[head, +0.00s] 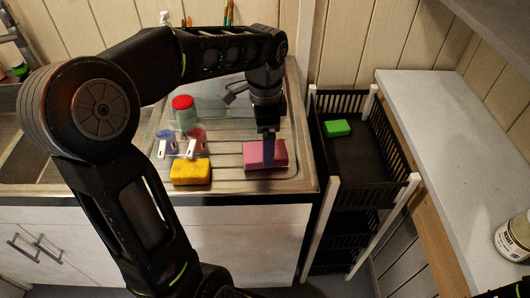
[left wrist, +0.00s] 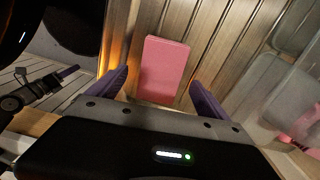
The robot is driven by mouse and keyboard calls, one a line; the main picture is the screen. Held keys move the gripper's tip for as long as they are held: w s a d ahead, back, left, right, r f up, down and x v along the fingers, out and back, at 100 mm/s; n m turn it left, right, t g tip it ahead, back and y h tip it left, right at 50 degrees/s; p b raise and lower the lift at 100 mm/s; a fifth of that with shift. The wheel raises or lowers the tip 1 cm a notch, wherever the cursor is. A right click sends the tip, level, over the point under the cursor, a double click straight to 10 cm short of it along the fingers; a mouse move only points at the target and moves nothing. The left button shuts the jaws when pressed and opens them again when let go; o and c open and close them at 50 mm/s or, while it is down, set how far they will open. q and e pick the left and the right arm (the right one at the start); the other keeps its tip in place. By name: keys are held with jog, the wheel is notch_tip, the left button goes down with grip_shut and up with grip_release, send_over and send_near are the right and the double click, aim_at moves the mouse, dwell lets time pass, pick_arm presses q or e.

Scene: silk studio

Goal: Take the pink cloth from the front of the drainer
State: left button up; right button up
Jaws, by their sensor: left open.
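The pink cloth (head: 276,153) is a folded block lying on the ribbed metal drainer (head: 300,178), near its front edge. My left gripper (head: 268,150) points down over it in the head view and hides part of its middle. In the left wrist view the pink cloth (left wrist: 164,70) lies between the two purple fingers of my left gripper (left wrist: 158,88), with a gap on each side. The left gripper is open and I cannot tell its exact height above the cloth. My right gripper is not clearly seen.
A yellow sponge (head: 190,171) lies left of the pink cloth. Behind it stand a red-lidded jar (head: 185,112) and small cups (head: 167,141). A black rack (head: 365,160) holding a green sponge (head: 337,128) stands to the right, beside a pale worktop (head: 430,130) with a tin (head: 514,237).

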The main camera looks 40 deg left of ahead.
pick_arm(q)
jog(key=shift+f, duration=1.45)
jog(key=c, duration=1.4)
jog(key=shift+c, duration=0.2)
notch_tip(320, 180, up, 10)
